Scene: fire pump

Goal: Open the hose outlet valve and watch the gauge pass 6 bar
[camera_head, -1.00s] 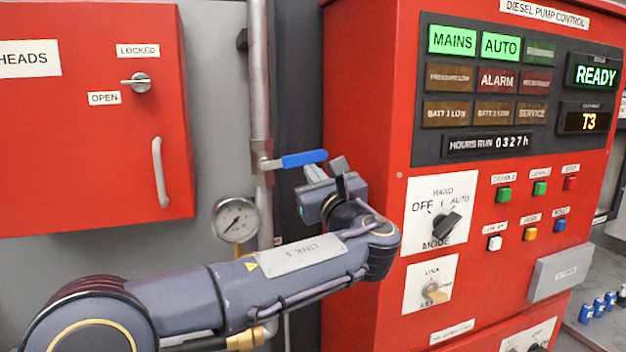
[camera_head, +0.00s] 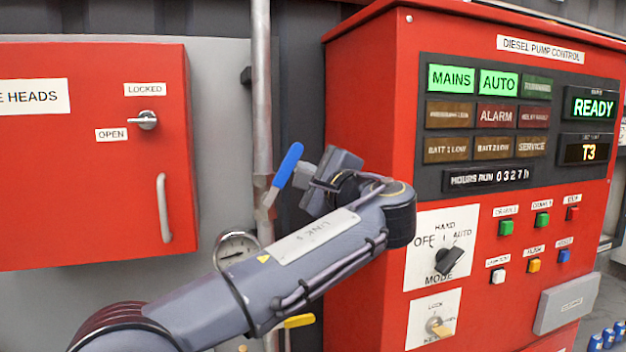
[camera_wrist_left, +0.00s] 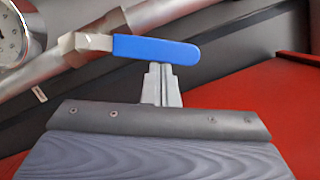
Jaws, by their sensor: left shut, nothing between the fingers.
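The hose outlet valve's blue lever (camera_head: 288,165) sits on the vertical grey pipe (camera_head: 262,90) and tilts steeply up to the right. My left gripper (camera_head: 303,174) is just right of the lever, with its fingers shut and empty. In the left wrist view the closed fingertips (camera_wrist_left: 160,76) are at the edge of the blue lever (camera_wrist_left: 156,49), touching or nearly so. The round white gauge (camera_head: 236,248) is left of the pipe, its lower part hidden by my left arm. It also shows cut off in the left wrist view (camera_wrist_left: 14,38). Its reading is too small to tell.
The red diesel pump control cabinet (camera_head: 365,120) stands close on the right of my gripper. A red cabinet (camera_head: 80,190) with a handle is on the left. A yellow lever (camera_head: 299,321) shows below my arm. Room is narrow between pipe and control cabinet.

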